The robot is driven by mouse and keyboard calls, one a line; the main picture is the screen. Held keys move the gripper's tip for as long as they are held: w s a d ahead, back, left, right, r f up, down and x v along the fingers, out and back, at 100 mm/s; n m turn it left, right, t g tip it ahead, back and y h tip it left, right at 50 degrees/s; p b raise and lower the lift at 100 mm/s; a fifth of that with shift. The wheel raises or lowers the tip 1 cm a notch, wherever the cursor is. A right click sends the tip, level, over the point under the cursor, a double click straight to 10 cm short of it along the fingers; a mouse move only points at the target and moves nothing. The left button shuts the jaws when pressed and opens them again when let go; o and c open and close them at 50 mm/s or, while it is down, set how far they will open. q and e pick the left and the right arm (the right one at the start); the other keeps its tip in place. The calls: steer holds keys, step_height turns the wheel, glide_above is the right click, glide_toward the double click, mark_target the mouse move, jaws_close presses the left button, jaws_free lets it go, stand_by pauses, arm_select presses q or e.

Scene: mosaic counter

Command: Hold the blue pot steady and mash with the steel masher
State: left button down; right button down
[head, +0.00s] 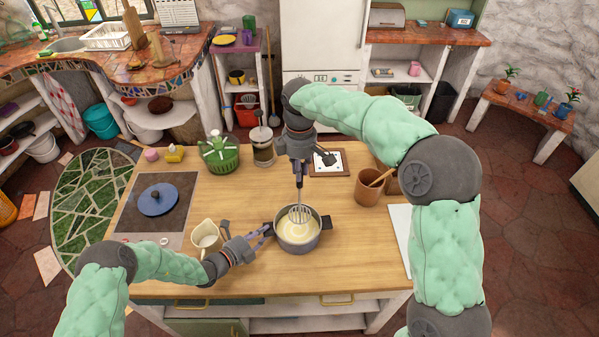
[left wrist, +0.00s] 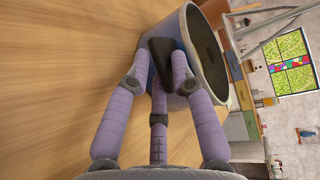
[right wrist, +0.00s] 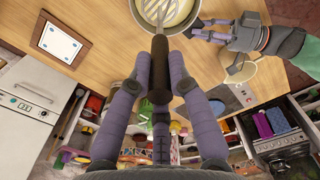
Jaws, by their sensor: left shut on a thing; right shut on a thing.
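The blue-grey pot (head: 285,238) stands on the wooden counter with pale creamy food inside. My left gripper (head: 268,231) is shut on the pot's left side handle, and the dark handle (left wrist: 158,48) sits between its fingers in the left wrist view. The steel masher (head: 299,212) is upright, with its wire head down in the pot at the food. My right gripper (head: 299,167) is above the pot, shut on the masher's dark handle (right wrist: 158,70). The wire head's underside is hidden in the food.
A cream jug (head: 206,237) stands just left of the pot, near my left wrist. A blue lid (head: 158,200) lies on the dark hob. A brown crock (head: 368,192) with a wooden spoon stands right. A green basket (head: 219,155) and French press (head: 262,146) stand behind.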

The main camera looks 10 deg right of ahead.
arm_select(q)
steer(key=c, duration=1)
jaws_free()
steer(key=shift+f, duration=0.1)
steer(key=v, duration=1.1)
steer(key=shift+a, duration=0.1)
steer(key=shift+s+a, duration=0.3)
steer(key=shift+a, duration=0.05)
